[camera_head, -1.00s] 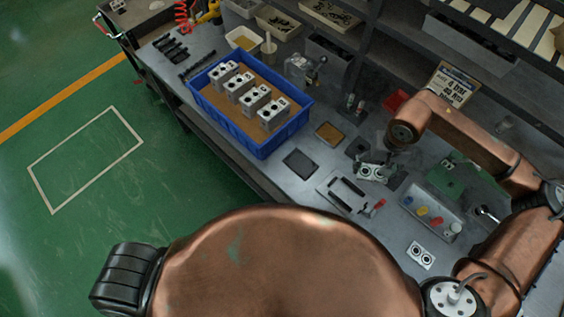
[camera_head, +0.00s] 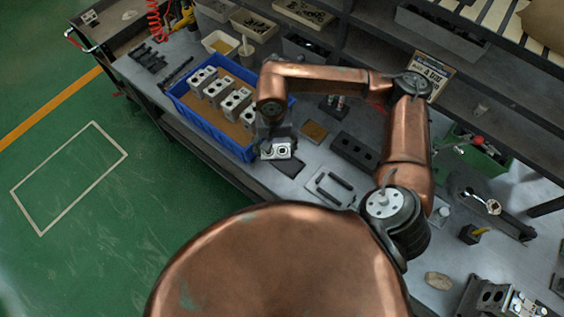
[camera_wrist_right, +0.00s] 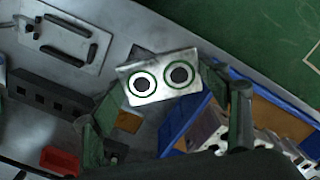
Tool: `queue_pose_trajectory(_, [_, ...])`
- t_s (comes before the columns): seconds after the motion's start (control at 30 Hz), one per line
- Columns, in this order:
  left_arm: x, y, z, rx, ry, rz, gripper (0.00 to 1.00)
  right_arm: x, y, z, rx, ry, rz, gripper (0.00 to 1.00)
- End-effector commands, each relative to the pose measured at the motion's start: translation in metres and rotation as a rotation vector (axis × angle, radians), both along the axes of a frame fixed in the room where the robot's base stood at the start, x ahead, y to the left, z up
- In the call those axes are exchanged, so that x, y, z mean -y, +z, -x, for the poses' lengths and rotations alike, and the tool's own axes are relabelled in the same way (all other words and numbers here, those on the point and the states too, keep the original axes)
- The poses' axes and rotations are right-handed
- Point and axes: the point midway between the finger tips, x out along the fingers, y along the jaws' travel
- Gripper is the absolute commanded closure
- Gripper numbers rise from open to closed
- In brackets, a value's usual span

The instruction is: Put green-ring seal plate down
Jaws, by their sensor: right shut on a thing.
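The green-ring seal plate (camera_head: 281,150) is a small pale metal plate. In the right wrist view the plate (camera_wrist_right: 160,78) shows two dark round holes, each with a green ring. My right gripper (camera_head: 274,141) is shut on it and holds it near the front right corner of the blue bin (camera_head: 212,136). In the wrist view the fingers (camera_wrist_right: 168,105) flank the plate. A dark flat pad (camera_head: 289,167) lies on the bench just beside and partly behind the plate. I cannot tell the plate's exact height. My left gripper is not in view.
The blue bin holds several valve blocks (camera_head: 236,103). A light fixture plate with two dark bars (camera_head: 318,190), a black block with holes (camera_head: 355,150) and a brown square (camera_head: 313,131) lie right of the gripper. The bench's front edge is close by, with green floor beyond.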

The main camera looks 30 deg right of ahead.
Motion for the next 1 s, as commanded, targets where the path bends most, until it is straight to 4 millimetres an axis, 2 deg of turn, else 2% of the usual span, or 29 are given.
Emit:
queue_pose_trajectory(0.2, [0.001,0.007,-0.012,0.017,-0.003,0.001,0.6,-0.006,-0.011,0.011,0.0,-0.502,0.004,0.61])
queue_pose_trajectory(0.63, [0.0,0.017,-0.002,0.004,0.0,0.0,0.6,-0.014,-0.029,0.032,0.011,-1.521,0.01,0.61])
queue_pose_trajectory(1.0, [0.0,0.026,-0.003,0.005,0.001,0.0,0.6,-0.02,-0.043,0.05,0.015,-2.419,0.009,0.61])
